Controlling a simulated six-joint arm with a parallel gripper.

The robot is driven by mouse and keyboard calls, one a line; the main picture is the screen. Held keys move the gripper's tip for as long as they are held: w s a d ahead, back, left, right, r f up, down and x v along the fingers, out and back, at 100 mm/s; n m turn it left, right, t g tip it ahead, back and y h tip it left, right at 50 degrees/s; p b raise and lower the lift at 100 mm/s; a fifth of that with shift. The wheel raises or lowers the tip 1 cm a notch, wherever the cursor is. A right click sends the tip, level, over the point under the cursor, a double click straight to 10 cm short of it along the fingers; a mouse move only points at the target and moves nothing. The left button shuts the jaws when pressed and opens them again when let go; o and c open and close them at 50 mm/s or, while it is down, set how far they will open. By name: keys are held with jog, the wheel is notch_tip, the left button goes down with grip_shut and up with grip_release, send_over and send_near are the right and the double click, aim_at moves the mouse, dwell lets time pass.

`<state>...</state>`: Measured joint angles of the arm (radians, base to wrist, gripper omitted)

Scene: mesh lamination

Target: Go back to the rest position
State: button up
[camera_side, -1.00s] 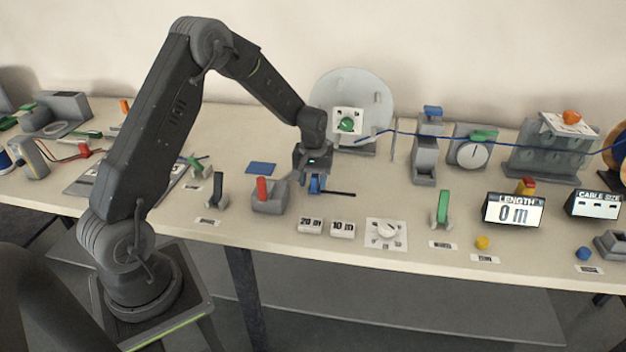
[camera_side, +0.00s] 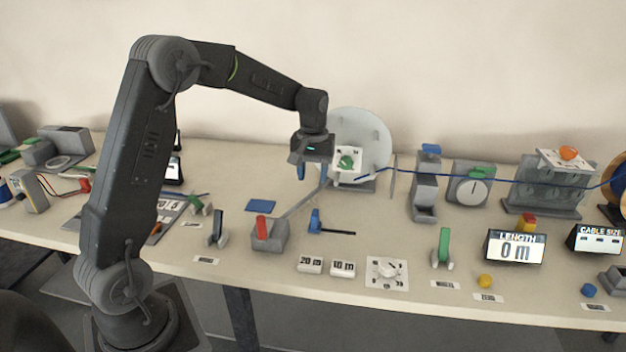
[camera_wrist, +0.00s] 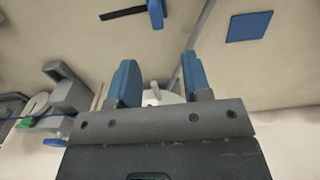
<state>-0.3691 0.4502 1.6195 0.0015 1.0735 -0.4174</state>
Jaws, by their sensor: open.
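My gripper (camera_side: 311,172) hangs above the middle of the table in the side view, in front of the large pale disc. Its two blue fingers also show in the wrist view (camera_wrist: 160,80), spread apart with nothing between them. Below it, a small blue-handled tool (camera_side: 316,222) with a thin black rod lies on the table, apart from the fingers. The same tool shows at the top of the wrist view (camera_wrist: 155,14).
The pale disc (camera_side: 375,128) stands right behind my gripper, with a blue cable (camera_side: 450,171) running right from it. A grey block with a red handle (camera_side: 262,228) and a blue square (camera_side: 261,206) are nearby. Number blocks (camera_side: 311,265) lie in front.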

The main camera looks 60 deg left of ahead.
jog(key=s+d+r+m+t, duration=0.3)
jog(key=s+d+r+m, duration=0.1)
jog(key=s+d+r, duration=0.65)
jog(key=s+d+m+t, duration=0.2)
jog(key=s+d+m, duration=0.3)
jog(key=s, duration=0.8)
jog(key=shift+s+d+f+t, duration=0.3)
jog(key=shift+s+d+f, duration=0.1)
jog(key=shift+d, duration=0.3)
jog(key=shift+o, duration=0.4)
jog(key=shift+w, duration=0.1)
